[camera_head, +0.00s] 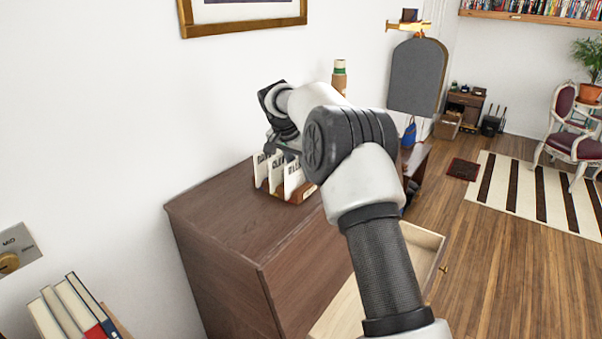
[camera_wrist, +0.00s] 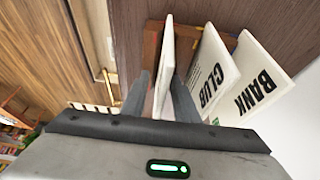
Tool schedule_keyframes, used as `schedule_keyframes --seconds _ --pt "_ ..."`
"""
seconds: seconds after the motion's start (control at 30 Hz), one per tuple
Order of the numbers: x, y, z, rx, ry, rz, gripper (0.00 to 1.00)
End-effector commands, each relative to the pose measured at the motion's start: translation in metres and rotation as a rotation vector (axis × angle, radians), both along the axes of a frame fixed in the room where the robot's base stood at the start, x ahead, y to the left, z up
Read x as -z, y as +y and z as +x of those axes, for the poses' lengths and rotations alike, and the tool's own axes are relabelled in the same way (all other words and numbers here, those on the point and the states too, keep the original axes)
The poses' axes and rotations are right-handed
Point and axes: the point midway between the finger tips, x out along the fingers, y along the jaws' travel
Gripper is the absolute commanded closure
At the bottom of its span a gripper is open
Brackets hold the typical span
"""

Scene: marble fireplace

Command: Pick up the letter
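Three white letters stand upright in a brown wooden letter holder (camera_head: 297,198) on top of the dresser. In the wrist view the holder (camera_wrist: 151,42) bears a letter seen nearly edge-on (camera_wrist: 167,50), a letter marked CLUB (camera_wrist: 212,72) and one marked BANK (camera_wrist: 258,84). My gripper (camera_wrist: 160,88) is open, with one finger on each side of the edge-on letter. The fingers look apart from it, though contact low down is hard to judge. In the head view my arm partly hides the letters, and the fingers are hard to make out.
The brown dresser (camera_head: 222,220) has an open drawer (camera_head: 425,248) on its right side. A white wall stands close behind the holder. A green-banded cylinder (camera_head: 339,78) stands beyond my arm. Books (camera_head: 70,305) are at the lower left. The dresser top's near part is clear.

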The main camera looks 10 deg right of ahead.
Motion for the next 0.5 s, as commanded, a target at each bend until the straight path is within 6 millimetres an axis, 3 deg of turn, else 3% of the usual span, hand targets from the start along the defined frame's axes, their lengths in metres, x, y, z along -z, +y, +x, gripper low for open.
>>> schedule_keyframes --seconds 0.1,0.3,0.5 --pt "-0.0003 0.0003 0.0 0.0 0.0 0.0 0.73" --pt "-0.0006 0.0003 0.0 0.0 0.0 0.0 1.0" --pt "-0.0008 0.0003 0.0 0.0 -0.001 -0.001 1.0"
